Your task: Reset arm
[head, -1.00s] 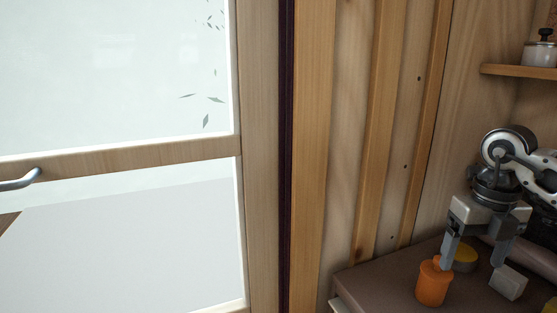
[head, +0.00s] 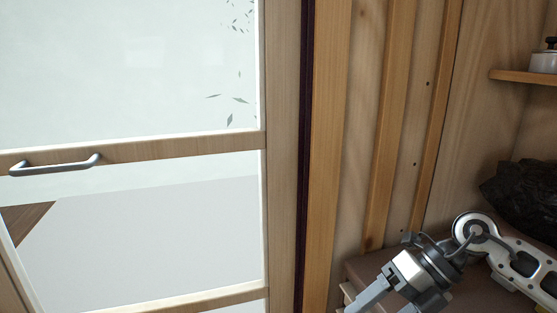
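My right arm comes in from the right edge of the head view, and its gripper (head: 392,301) points down and left at the bottom edge. Its two fingers look spread apart, with nothing visible between them. The fingertips are partly cut off by the frame's lower edge. The gripper is in front of a brown-topped surface (head: 364,268). My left gripper is not in view.
A glazed wooden door with a metal handle (head: 56,167) fills the left. Plywood wall with vertical battens (head: 388,130) stands behind my arm. A black crumpled thing (head: 522,195) lies at the right, below a shelf (head: 525,77) with a white pot (head: 545,62).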

